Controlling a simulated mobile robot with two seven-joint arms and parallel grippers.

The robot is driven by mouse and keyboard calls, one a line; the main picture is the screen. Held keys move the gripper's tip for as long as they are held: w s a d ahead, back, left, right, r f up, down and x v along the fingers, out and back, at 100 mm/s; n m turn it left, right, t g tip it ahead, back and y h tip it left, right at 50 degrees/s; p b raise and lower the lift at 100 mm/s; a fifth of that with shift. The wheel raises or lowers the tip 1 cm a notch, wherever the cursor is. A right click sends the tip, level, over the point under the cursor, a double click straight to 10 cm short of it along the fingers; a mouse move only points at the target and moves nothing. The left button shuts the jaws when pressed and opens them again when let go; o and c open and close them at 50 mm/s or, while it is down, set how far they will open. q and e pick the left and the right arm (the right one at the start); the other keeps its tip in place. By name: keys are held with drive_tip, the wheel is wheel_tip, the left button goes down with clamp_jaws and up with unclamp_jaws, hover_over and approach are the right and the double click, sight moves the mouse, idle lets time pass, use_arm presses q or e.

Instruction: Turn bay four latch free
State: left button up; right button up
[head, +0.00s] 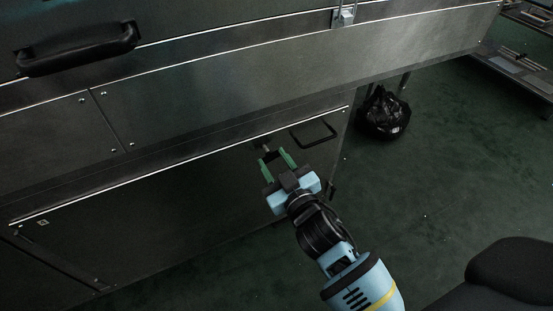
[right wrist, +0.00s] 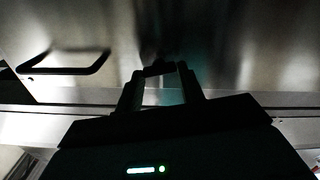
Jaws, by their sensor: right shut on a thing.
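A small dark latch (head: 266,148) sits on the grey lower panel (head: 150,195) of the dryer, left of a black loop handle (head: 313,133). My right gripper (head: 273,159) reaches up to it, with one green finger on each side. In the right wrist view the latch (right wrist: 158,69) shows as a dark piece between the two fingertips, and the gripper is shut on it. The fingers partly hide it, and its exact angle is hard to tell. My left gripper is in neither view.
A long black handle (head: 78,50) and a silver clasp (head: 343,15) are on the upper body of the dryer. A black bag (head: 384,114) lies on the green floor at the right. The floor right of my arm is mostly open.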

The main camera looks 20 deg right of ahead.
drive_tip(key=n+p, duration=0.1)
drive_tip(key=n, duration=0.2)
drive_tip(key=shift+n+p, duration=0.3)
drive_tip(key=n, duration=0.3)
drive_tip(key=shift+a+n+p, duration=0.1)
drive_tip(key=shift+n+p, duration=0.3)
drive_tip(key=n, duration=0.3)
drive_tip(key=shift+f+n, duration=0.15)
drive_tip(key=shift+n, duration=2.15)
drive_tip(key=o, duration=1)
